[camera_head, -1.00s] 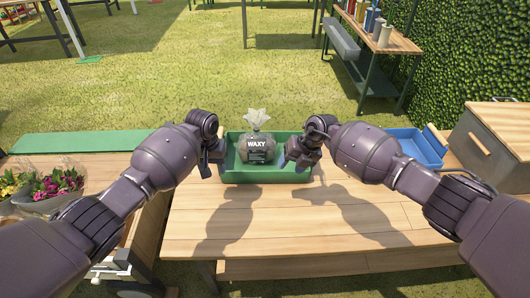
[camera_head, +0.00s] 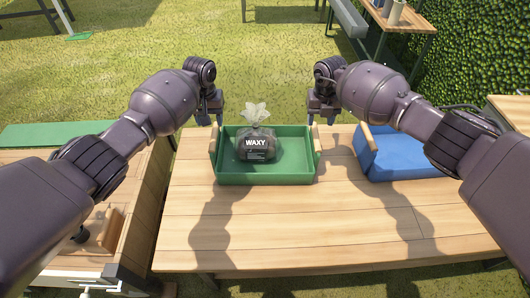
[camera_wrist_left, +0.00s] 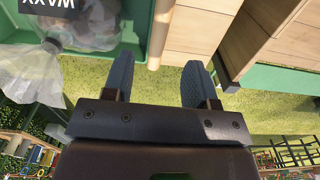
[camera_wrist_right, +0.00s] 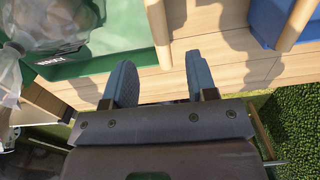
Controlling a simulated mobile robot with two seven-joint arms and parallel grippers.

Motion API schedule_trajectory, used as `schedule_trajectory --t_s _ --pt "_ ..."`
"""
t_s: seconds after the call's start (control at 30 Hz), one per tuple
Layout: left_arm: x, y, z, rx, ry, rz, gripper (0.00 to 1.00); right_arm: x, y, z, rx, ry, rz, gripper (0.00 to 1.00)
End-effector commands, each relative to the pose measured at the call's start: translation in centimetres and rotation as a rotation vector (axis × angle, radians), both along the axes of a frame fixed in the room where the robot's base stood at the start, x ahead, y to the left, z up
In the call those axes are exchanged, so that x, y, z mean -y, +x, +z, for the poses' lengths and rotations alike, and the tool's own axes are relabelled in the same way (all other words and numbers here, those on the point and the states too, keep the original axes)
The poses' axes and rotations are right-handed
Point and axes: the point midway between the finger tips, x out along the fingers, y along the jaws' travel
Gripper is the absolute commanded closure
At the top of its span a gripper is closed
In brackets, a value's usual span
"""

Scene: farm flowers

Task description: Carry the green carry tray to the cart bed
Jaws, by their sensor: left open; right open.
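The green carry tray (camera_head: 265,179) stands on the wooden table, with upright wooden handles at its left end (camera_head: 213,145) and right end (camera_head: 316,141). A clear bag labelled WAXY (camera_head: 257,145) sits inside it. My left gripper (camera_head: 209,116) is open and empty by the tray's far left corner. In the left wrist view, the left handle (camera_wrist_left: 160,32) lines up with the gap between its fingers (camera_wrist_left: 157,80). My right gripper (camera_head: 326,116) is open and empty by the far right corner. In the right wrist view, the right handle (camera_wrist_right: 157,32) lines up with its finger gap (camera_wrist_right: 161,82).
A blue tray (camera_head: 405,166) with a wooden handle stands right of the green tray. The wooden cart bed (camera_head: 140,195) lies to the left, partly hidden by my left arm. The table front (camera_head: 300,230) is clear. A shelf (camera_head: 400,20) and hedge are behind.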

Motion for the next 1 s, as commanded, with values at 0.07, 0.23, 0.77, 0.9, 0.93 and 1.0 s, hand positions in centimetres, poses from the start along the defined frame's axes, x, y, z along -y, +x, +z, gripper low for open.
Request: schedule_trajectory --t_s 0.07,0.23,0.77,0.9,0.93,1.0 --pt "0.1 0.0 -0.6 -0.002 0.0 0.0 0.48 -0.1 0.0 -0.6 -0.002 0.001 0.0 0.48" --pt "0.0 -0.1 -2.7 -0.004 0.001 0.001 0.48 -0.1 -0.1 -2.8 -0.004 0.002 -0.001 0.48" --pt "0.2 0.0 -8.7 -0.002 -0.001 0.0 0.48 -0.1 0.0 -8.7 0.0 0.003 -0.002 0.48" --pt "0.1 0.0 -9.6 -0.003 -0.001 0.0 0.48 -0.1 0.1 -9.5 0.001 0.003 -0.002 0.48" --pt "0.1 0.0 -9.7 -0.003 -0.001 0.0 0.48 -0.1 0.1 -9.7 0.0 0.003 -0.002 0.48" --pt "0.1 0.0 -10.0 -0.002 -0.001 0.0 0.48 -0.1 0.1 -10.0 0.0 0.002 -0.001 0.48"
